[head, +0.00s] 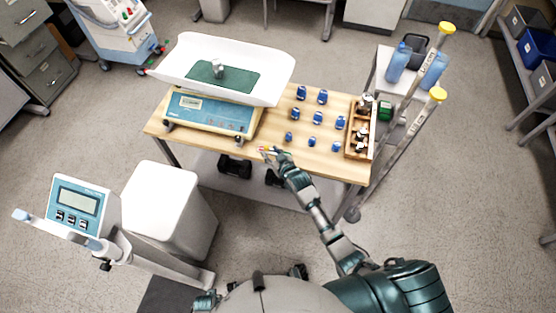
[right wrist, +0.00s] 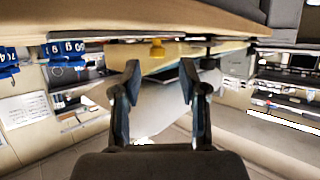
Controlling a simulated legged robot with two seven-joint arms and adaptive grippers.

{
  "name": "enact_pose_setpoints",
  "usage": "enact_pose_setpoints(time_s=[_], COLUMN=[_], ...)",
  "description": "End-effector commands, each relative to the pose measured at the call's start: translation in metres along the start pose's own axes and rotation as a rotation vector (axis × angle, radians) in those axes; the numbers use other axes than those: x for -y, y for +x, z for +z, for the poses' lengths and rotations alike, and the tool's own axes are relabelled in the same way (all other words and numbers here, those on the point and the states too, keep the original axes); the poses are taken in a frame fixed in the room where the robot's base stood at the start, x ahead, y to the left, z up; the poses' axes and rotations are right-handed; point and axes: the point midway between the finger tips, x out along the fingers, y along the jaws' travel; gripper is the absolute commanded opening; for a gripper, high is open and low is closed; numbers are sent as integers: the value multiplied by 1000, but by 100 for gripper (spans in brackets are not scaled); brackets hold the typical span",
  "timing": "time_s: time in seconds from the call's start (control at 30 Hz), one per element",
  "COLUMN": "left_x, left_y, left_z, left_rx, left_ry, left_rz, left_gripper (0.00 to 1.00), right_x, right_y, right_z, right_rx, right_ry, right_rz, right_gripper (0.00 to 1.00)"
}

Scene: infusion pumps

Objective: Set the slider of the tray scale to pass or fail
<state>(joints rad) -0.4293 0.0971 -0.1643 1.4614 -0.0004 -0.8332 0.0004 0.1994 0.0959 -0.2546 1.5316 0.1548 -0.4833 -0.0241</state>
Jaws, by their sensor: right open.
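The tray scale stands on the left of the wooden table, with a white tray (head: 262,88) on a blue-fronted base (head: 213,112). A green mat (head: 225,78) and a small grey metal weight (head: 217,68) lie in the tray. My right gripper (head: 270,153) is at the table's front edge, right of and below the scale base, and apart from it. In the right wrist view the right gripper (right wrist: 158,78) is open, with nothing between its fingers. A small coloured patch shows at its tips in the head view; I cannot tell whether it is the slider. My left gripper is not in view.
Several blue weights (head: 312,117) stand on the right of the table, beside a wooden box (head: 352,141) of metal weights. A white cart (head: 403,75) with blue jugs stands at the right. A floor scale with a display (head: 77,203) and a white bin (head: 166,205) stand front left.

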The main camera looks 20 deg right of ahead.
Motion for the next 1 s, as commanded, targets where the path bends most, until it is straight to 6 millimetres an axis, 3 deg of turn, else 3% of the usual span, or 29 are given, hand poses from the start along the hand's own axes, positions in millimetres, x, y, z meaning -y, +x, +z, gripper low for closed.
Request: enact_pose_setpoints(time_s=[0.2, 0.4, 1.0], left_x=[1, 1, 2], left_y=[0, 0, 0], left_z=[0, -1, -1], left_rx=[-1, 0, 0], left_ry=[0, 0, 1], left_rz=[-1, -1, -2], left_gripper=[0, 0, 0], right_x=[1, 0, 0], right_y=[-50, -78, -85], right_z=[1, 1, 1], right_rx=[0, 1, 1], right_ry=[-1, 0, 0], right_rz=[-1, -1, -1], right_gripper=[43, 43, 43])
